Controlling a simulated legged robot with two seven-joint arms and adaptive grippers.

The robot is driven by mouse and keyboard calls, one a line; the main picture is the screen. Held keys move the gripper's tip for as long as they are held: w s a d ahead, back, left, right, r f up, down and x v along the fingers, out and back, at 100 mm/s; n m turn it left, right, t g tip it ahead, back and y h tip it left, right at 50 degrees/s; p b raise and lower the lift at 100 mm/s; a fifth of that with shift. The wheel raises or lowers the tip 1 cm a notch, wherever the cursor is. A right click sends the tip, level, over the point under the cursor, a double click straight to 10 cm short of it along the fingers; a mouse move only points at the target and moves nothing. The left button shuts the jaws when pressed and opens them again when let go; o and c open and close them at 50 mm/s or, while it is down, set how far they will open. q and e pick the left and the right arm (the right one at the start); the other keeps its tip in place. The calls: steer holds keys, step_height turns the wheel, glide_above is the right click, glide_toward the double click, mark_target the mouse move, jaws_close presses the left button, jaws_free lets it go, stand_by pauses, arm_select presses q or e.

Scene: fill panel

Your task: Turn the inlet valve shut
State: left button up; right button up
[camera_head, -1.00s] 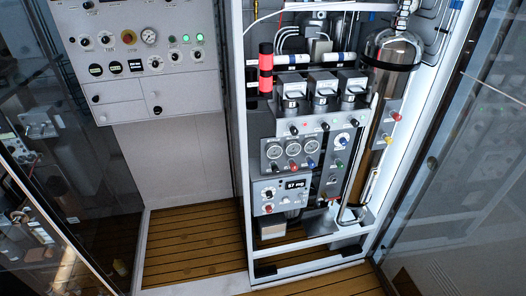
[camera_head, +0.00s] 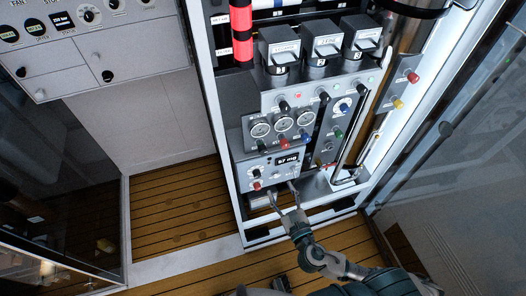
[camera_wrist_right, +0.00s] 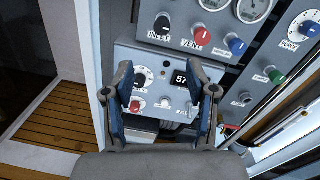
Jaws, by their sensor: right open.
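The inlet valve is a black knob (camera_wrist_right: 162,25) labelled INLET, at the top of the right wrist view. In the head view it is the small black knob (camera_head: 261,145) under the left gauge. My right gripper (camera_head: 281,190) is open and empty, below the knob in front of the lower display box. In the right wrist view its two blue-padded fingers (camera_wrist_right: 160,66) frame that box, with the inlet knob beyond and above the tips. The gripper appears apart from the knob. My left gripper is not in view.
The red vent knob (camera_wrist_right: 202,36) and a blue knob (camera_wrist_right: 236,46) sit right of the inlet knob. The display box (camera_head: 271,168) has its own dial and red button. The white cabinet frame (camera_head: 212,130) and a glass door (camera_head: 450,150) flank the panel.

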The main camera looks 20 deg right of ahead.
glide_toward(264, 153)
steer(key=w, duration=0.9)
steer(key=shift+w+a+r, duration=0.15)
steer(key=shift+a, duration=0.25)
steer(key=shift+w+a, duration=0.15)
steer(key=shift+w, duration=0.3)
steer(key=c, duration=0.7)
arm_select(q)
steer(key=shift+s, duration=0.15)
arm_select(e)
jaws_close()
